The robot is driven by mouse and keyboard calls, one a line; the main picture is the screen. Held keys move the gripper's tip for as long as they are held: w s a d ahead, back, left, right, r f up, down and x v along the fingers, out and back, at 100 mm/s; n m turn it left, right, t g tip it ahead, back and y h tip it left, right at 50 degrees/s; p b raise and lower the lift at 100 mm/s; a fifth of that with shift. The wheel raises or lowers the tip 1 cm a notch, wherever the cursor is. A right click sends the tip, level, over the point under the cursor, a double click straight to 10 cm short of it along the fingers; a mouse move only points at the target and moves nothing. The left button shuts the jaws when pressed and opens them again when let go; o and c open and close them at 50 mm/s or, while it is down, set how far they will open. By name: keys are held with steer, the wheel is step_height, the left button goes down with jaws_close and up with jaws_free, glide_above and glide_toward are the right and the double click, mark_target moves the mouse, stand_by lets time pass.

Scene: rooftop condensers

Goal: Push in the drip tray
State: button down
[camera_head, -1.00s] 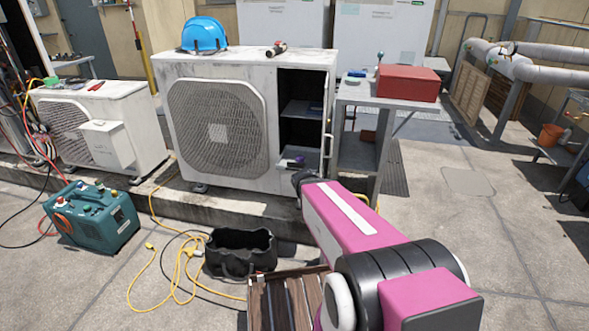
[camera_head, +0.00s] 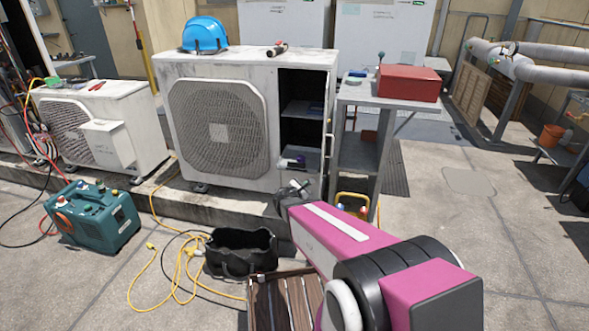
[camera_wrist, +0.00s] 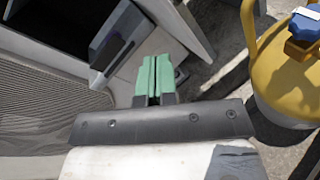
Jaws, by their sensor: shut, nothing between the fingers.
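The condenser unit (camera_head: 240,66) has an open dark bay at its right end. A grey shelf-like part, which looks like the drip tray (camera_head: 312,154), shows low in the bay; I cannot tell how far it sticks out. My gripper (camera_head: 290,190) is just below and in front of the bay. In the wrist view its green fingers (camera_wrist: 155,76) are together, with nothing between them. Contact with the unit cannot be told.
A grey stand (camera_head: 358,148) with a red box (camera_head: 408,82) is right of the bay. A yellow cylinder (camera_wrist: 288,75) stands close right of my gripper. A black tool bag (camera_head: 240,252), wooden crate (camera_head: 284,300) and yellow cable (camera_head: 183,268) lie in front.

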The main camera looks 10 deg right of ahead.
steer(key=w+a+f+n+t+y, duration=0.1)
steer(key=w+a+n+t+y, duration=0.35)
steer(key=a+n, duration=0.4)
steer(key=n, duration=0.1)
glide_toward(295, 165)
steer(key=shift+h, duration=0.35)
steer(key=x, duration=0.7)
steer(key=shift+w+d, duration=0.1)
steer(key=shift+w, duration=0.15)
steer(key=shift+w+d, duration=0.1)
steer(key=shift+w, duration=0.35)
steer(key=x, duration=1.5)
steer(key=shift+r, duration=0.25)
steer(key=shift+w, duration=0.1)
